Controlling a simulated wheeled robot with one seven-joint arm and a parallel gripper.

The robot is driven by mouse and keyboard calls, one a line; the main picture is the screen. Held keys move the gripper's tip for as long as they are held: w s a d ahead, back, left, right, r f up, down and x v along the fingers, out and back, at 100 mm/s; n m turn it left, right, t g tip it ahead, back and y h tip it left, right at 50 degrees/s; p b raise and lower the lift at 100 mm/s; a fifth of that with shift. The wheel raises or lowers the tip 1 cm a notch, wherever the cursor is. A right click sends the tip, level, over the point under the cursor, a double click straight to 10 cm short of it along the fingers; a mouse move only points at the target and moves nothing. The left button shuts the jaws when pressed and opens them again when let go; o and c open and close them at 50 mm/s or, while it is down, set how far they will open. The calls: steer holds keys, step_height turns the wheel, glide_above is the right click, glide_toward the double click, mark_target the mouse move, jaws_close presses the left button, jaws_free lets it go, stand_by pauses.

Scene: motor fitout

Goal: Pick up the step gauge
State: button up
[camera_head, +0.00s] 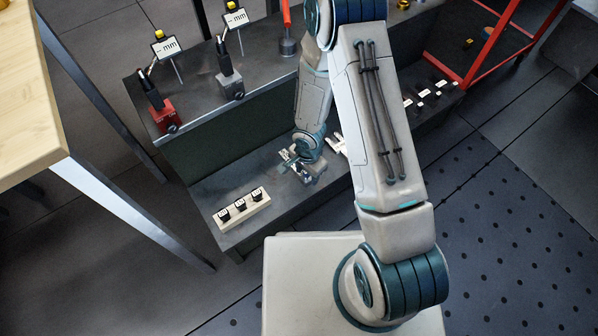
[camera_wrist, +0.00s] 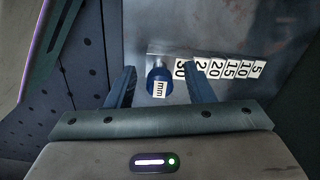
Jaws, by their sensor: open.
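The step gauge shows in the wrist view as a grey block with a row of white number labels (camera_wrist: 218,68), from 30 down to 5. A round blue knob (camera_wrist: 158,74) marked "mm" is at its left end. My gripper (camera_wrist: 159,66) is open, with one finger on each side of the knob. I cannot tell whether either finger touches it. In the head view my gripper (camera_head: 298,165) is low over the lower shelf. White pieces (camera_head: 339,146) just right of it may be part of the gauge; my arm hides the rest.
A white block with several black labelled pieces (camera_head: 241,208) sits on the lower shelf (camera_head: 225,186) at left. Measuring stands (camera_head: 163,115) and (camera_head: 231,83) are on the upper shelf. A red frame (camera_head: 490,45) is at right. A wooden table (camera_head: 25,90) is at far left.

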jaws_close()
steer(key=shift+r, duration=0.1)
